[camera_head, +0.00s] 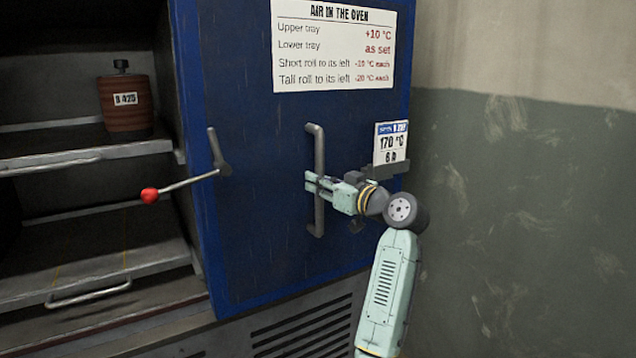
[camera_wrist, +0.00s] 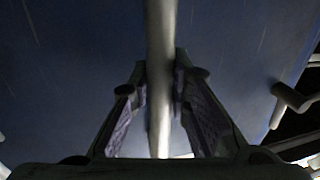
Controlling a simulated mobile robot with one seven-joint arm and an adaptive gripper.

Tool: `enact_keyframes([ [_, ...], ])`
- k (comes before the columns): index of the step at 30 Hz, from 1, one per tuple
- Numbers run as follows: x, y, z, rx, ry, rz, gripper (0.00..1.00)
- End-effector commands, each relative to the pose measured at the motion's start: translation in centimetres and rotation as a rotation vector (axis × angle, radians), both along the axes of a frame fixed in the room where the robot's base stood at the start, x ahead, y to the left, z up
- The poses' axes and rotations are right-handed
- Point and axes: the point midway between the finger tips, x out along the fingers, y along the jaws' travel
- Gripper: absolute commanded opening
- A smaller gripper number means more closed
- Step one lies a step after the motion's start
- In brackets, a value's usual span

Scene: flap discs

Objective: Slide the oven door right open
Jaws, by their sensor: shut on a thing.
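The blue oven door (camera_head: 265,190) stands at the right of the oven opening, and the left part of the oven is uncovered. Its grey vertical bar handle (camera_head: 319,150) is on the door's face. My gripper (camera_head: 312,184) is shut on the handle at its lower half. In the wrist view the handle (camera_wrist: 160,60) runs between the two fingers (camera_wrist: 160,110), with the blue door (camera_wrist: 80,60) behind it. A lever with a red knob (camera_head: 150,195) sticks out to the left from the door's left edge.
Inside the oven, an upper tray (camera_head: 80,150) bears a brown roll (camera_head: 127,104) labelled B 425. A lower tray (camera_head: 100,272) looks empty. A grey-green wall (camera_head: 530,210) stands to the right.

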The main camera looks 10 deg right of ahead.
Motion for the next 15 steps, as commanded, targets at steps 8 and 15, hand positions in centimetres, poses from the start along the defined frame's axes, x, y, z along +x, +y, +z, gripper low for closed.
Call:
enact_keyframes([
  [8, 0.04, -0.70, 0.11, 0.001, -0.003, -0.017, 0.19],
  [15, 0.02, -0.56, 0.10, 0.001, -0.003, -0.013, 0.35],
])
